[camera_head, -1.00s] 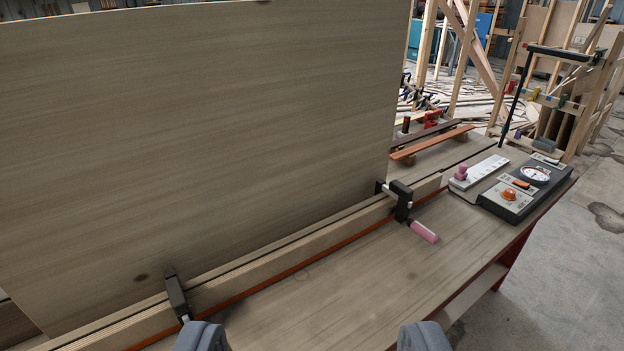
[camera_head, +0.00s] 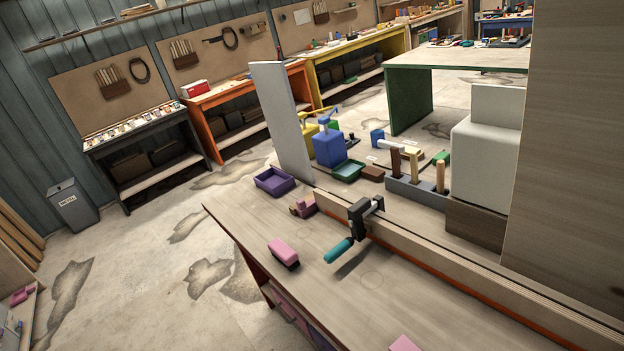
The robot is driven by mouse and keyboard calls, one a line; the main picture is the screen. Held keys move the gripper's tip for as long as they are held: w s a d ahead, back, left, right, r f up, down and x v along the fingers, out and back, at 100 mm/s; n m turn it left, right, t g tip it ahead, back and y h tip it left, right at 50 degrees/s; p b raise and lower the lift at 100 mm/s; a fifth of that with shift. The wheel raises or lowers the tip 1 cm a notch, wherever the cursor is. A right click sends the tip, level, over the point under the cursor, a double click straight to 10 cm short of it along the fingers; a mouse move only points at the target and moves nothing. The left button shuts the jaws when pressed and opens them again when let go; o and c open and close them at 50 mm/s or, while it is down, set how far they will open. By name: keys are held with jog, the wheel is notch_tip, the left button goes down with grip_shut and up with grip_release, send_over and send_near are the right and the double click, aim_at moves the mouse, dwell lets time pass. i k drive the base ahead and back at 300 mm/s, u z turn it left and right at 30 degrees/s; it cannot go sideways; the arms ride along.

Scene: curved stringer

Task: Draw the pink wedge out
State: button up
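Several pink pieces lie on the wooden bench (camera_head: 335,290); I cannot tell for sure which is the wedge. A small pink piece (camera_head: 308,204) sits with a brown wooden part against the left end of the long rail (camera_head: 440,245). A pink block with a dark underside (camera_head: 283,252) lies apart on the bench, nearer the front. Another pink piece (camera_head: 403,343) is cut off by the bottom edge. My gripper is not in the picture, so its opening does not show.
A black clamp with a teal handle (camera_head: 350,235) sticks out from the rail. A purple tray (camera_head: 274,181), an upright white panel (camera_head: 282,122) and a blue block (camera_head: 328,148) stand near the bench's far end. A large wooden panel (camera_head: 575,150) blocks the right. Floor is open at left.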

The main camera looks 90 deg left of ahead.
aim_at(303, 209)
jog(key=u, duration=2.35)
jog(key=k, duration=0.55)
jog(key=u, duration=0.25)
jog(key=i, duration=1.55)
jog(key=z, duration=0.45)
